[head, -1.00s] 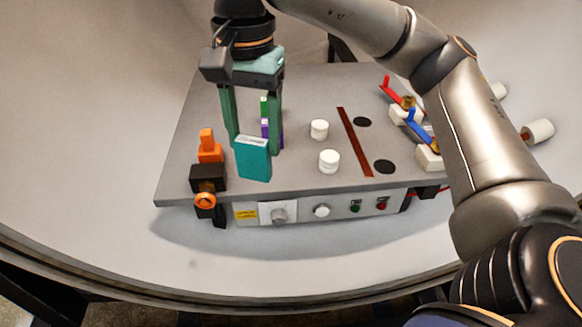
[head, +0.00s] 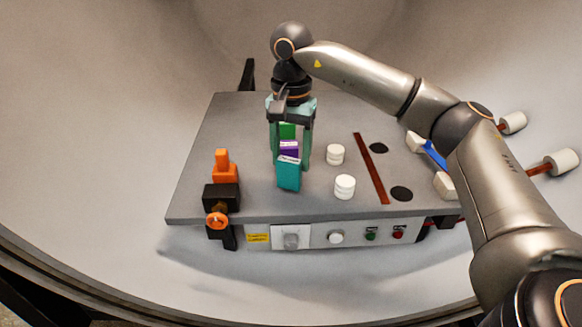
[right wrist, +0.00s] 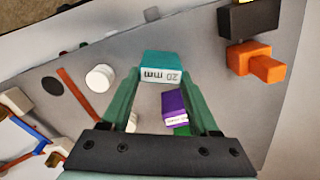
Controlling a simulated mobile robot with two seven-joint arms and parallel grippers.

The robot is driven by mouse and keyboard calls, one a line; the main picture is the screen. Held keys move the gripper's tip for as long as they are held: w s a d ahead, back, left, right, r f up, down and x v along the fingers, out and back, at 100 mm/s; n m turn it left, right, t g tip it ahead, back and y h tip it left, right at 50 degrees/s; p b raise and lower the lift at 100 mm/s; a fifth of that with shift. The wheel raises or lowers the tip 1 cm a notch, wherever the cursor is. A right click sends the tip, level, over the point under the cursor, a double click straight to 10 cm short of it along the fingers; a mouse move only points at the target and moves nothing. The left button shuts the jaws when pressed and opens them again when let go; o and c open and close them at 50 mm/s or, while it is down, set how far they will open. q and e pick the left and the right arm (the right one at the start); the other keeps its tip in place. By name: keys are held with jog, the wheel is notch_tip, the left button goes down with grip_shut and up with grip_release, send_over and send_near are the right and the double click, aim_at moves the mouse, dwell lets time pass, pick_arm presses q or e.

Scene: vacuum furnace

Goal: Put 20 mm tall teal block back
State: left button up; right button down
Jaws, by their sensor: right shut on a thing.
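The teal block (head: 289,176) is between the fingertips of my right gripper (head: 290,165), which is shut on it. In the right wrist view, its pale face reads "20 mm" (right wrist: 162,68), and my right gripper's fingers (right wrist: 162,78) are on either side. A purple block (head: 289,149) and a green block (head: 287,131) stand behind the teal one in the head view, partly hidden. The purple block (right wrist: 175,104) shows between the fingers in the wrist view. Whether the teal block touches the panel or its neighbour cannot be told. My left gripper is not in view.
The grey panel (head: 240,120) carries an orange and black fitting (head: 221,196) at left. Two white knobs (head: 345,187) and a dark red strip (head: 371,168) are to the right. A blue lever (head: 434,155) is beyond them, partly behind my arm.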

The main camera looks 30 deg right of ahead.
aim_at(291, 168)
jog(key=shift+f, duration=1.5)
jog(key=shift+f, duration=0.1)
jog(key=shift+c, duration=0.6)
grip_release()
